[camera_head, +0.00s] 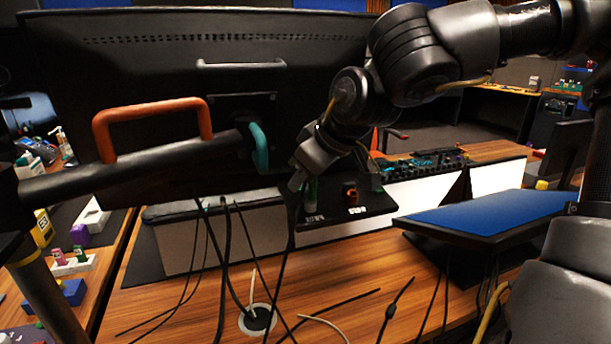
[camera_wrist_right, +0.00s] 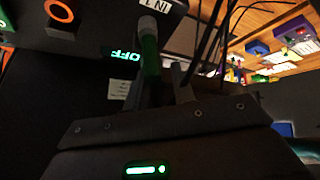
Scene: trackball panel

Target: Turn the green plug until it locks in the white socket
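The green plug (camera_head: 311,191) stands on the black panel (camera_head: 335,214), behind and below the monitor in the head view. In the right wrist view the green plug (camera_wrist_right: 150,56) meets the pale socket (camera_wrist_right: 148,26) by an "IN 1" label. My right gripper (camera_head: 336,182) reaches down over the panel, its fingers apart. The plug shows near its left finger in the head view. In the right wrist view the right gripper (camera_wrist_right: 164,88) has a gap between its fingers, and one finger overlaps the plug's lower end. Contact cannot be told. My left gripper is out of view.
An orange ringed part (camera_head: 350,193) sits beside the plug. A large monitor (camera_head: 200,70) and a black tube with an orange handle (camera_head: 150,112) fill the left. Loose cables hang over the wooden desk (camera_head: 330,270). A blue-topped screen (camera_head: 490,212) lies at right.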

